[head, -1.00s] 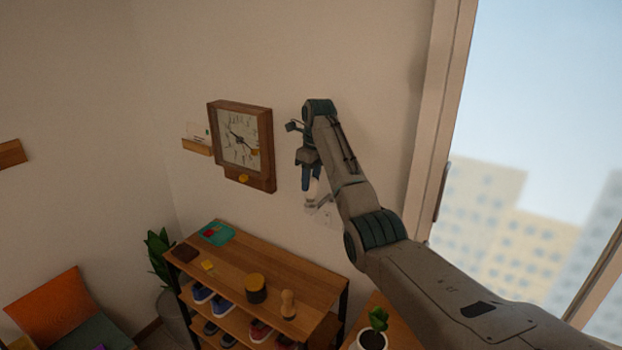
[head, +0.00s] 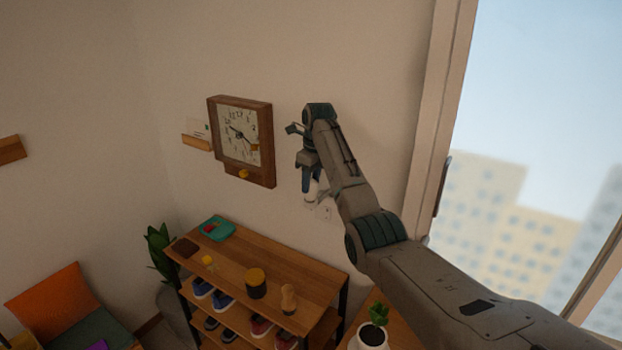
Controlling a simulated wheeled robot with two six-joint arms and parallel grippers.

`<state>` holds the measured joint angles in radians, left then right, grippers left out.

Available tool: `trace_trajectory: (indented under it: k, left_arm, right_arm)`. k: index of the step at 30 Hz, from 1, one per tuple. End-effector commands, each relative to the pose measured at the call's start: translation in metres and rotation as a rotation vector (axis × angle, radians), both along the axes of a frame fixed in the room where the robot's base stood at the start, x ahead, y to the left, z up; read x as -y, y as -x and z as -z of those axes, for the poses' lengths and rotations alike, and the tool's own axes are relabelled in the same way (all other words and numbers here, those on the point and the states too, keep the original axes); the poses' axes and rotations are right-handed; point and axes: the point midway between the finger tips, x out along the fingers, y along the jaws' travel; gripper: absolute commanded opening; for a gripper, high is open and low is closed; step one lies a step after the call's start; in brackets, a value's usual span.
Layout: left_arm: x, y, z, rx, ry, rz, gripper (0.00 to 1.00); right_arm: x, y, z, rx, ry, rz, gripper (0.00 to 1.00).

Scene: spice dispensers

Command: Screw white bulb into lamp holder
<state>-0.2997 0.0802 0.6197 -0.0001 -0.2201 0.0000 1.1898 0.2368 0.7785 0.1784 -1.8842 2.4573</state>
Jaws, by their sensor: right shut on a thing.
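My right gripper (head: 311,182) points down in front of the wall, right of the clock. It is shut on the white bulb (head: 312,194), of which only a small pale part shows between and below the fingers. A pale lamp holder (head: 324,211) on the wall shows just below and right of the bulb, partly hidden by my arm. I cannot tell whether the bulb touches the holder. My left gripper is not in view.
A square wooden clock (head: 240,140) hangs left of the gripper. Below stands a wooden shoe rack (head: 265,258) with small items on top. A potted plant (head: 374,335) stands at the bottom, and a window (head: 540,130) is at right.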

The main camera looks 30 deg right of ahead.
Motion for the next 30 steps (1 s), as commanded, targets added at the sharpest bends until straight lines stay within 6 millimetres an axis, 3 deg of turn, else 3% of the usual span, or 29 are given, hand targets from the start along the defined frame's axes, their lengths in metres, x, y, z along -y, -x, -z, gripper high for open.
trace_trajectory:
  k: [3,4,7,8,13,21,30]
  left_arm:
    - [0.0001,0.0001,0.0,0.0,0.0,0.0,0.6]
    - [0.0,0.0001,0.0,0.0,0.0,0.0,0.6]
    - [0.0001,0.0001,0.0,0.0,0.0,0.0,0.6]
    - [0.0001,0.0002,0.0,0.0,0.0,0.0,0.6]
    - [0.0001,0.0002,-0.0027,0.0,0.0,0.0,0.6]
    - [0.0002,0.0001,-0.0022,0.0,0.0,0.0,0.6]
    - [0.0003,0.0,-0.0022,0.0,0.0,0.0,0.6]
  right_arm:
    - [0.0001,-0.0001,0.0005,0.0,0.0,0.0,0.15]
    - [0.0001,-0.0001,0.0004,0.0,0.0,0.0,0.36]
    - [0.0001,-0.0001,0.0002,0.001,0.0,0.0,0.17]
    - [0.0,-0.0001,0.0001,0.001,0.0,0.0,0.15]
    - [-0.0003,0.0001,-0.0001,0.0,0.0,0.082,0.14]
    - [-0.0006,0.0001,0.0007,0.001,0.0,0.399,0.14]
    - [-0.0004,0.0002,0.0009,0.001,0.0,0.452,0.14]
